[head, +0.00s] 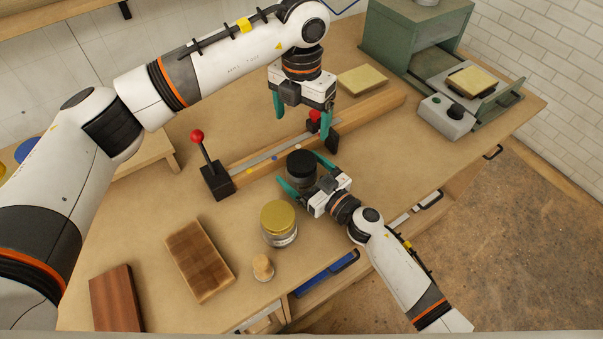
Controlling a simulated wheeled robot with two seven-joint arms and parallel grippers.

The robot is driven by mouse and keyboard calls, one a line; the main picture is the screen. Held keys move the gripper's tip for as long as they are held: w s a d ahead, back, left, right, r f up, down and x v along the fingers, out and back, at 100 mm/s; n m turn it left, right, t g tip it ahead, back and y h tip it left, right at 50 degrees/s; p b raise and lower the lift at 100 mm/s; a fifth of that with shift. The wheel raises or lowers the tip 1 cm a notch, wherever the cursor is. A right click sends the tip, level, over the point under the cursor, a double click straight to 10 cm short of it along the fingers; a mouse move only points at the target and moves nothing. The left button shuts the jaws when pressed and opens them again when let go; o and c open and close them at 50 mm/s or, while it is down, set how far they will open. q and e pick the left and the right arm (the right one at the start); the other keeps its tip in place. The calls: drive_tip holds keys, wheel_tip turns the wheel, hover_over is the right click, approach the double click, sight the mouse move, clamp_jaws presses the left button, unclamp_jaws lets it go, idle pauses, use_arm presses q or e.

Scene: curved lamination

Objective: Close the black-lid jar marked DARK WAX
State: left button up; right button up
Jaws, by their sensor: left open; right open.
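The black-lid jar (301,160) stands upright near the middle of the workbench, with its dark round top facing up. I cannot read its label or tell whether the lid is fully seated. My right gripper (299,168) is low at the jar, open, with one teal finger on each side of it; I cannot tell whether the fingers touch it. My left gripper (304,110) is open and empty, pointing down, higher up and a little behind the jar.
A gold-lid jar (279,220) and a small wooden knob (262,266) stand in front. A wooden block (198,262) lies to their left. A red-knobbed clamp (216,180) and a wooden beam (375,115) lie behind. A grey box (446,117) stands at right.

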drive_tip(key=v, duration=1.2)
drive_tip(key=shift+b, duration=0.3)
